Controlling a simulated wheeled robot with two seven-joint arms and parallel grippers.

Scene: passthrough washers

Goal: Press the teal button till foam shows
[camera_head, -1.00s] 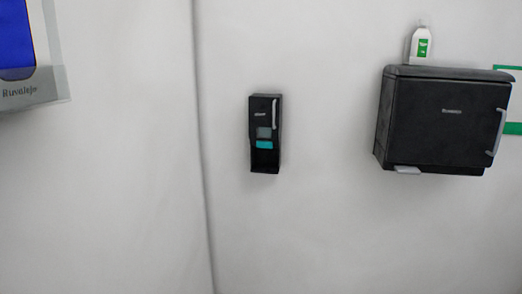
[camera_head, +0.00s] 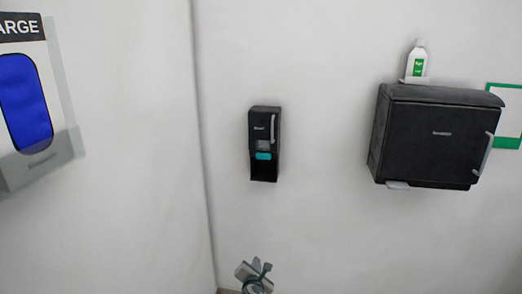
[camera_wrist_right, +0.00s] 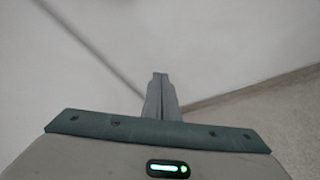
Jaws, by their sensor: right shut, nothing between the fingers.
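A tall black dispenser (camera_head: 265,125) hangs on the white wall near the middle of the head view. Its teal button (camera_head: 263,156) sits on the lower front, above a dark recess. No foam shows at the dispenser. My right gripper (camera_head: 262,268) is at the bottom of the head view, well below the dispenser and apart from it. In the right wrist view its fingers (camera_wrist_right: 160,78) are closed together with nothing between them, against a backdrop of wall and floor. My left gripper is not in view.
A wide black box with a grey handle (camera_head: 428,140) hangs on the wall to the right. A white bottle with a green label (camera_head: 417,60) stands above it. A blue-fronted sign or holder (camera_head: 25,100) is at the left. The wall around the dispenser is clear.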

